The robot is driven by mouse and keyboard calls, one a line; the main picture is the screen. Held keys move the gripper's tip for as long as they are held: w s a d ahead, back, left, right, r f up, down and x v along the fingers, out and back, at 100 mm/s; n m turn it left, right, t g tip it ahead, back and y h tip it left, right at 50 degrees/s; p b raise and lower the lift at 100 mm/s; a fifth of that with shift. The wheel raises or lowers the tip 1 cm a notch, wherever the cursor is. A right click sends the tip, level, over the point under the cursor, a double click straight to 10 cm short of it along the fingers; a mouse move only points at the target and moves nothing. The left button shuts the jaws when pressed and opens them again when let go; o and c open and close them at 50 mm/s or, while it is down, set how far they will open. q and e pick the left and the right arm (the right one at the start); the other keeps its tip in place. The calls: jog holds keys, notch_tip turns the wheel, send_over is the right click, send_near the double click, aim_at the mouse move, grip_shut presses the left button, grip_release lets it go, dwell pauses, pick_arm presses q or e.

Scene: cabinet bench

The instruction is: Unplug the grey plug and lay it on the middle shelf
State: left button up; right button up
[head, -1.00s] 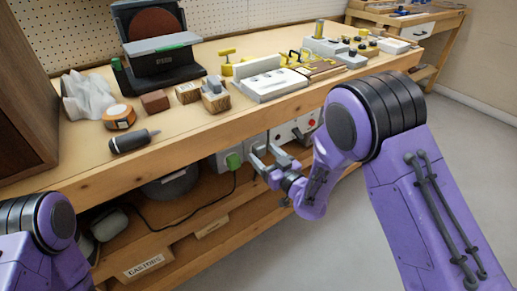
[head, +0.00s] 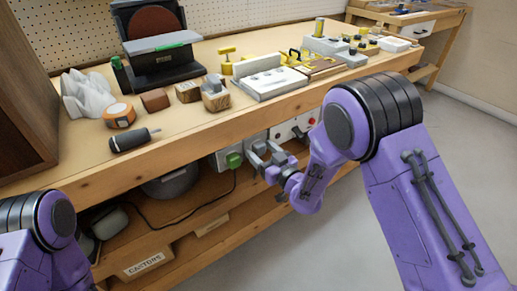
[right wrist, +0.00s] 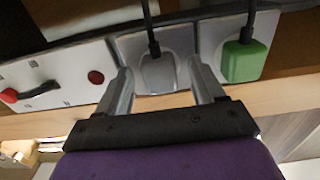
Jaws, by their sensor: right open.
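The grey plug (right wrist: 158,74) sits in a grey socket plate under the bench top, with its black cord attached. In the right wrist view it lies between the two fingers of my right gripper (right wrist: 165,84), with a gap showing on either side. The right gripper (head: 262,155) is open in front of the sockets in the head view, where it hides the grey plug. A shelf board (head: 208,209) shows below the bench top; I cannot tell for certain whether it is the middle one. My left gripper is out of view.
A green plug (right wrist: 243,61) sits in the socket beside the grey one; it also shows in the head view (head: 233,160). A switch panel with a red button (right wrist: 9,95) is on the other side. A box labelled CASTORS (head: 143,262) stands low under the bench.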

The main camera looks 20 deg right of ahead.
grip_shut()
jog(key=shift+s, duration=0.15)
jog(key=shift+b+v, duration=0.3)
jog(key=shift+v, duration=2.6)
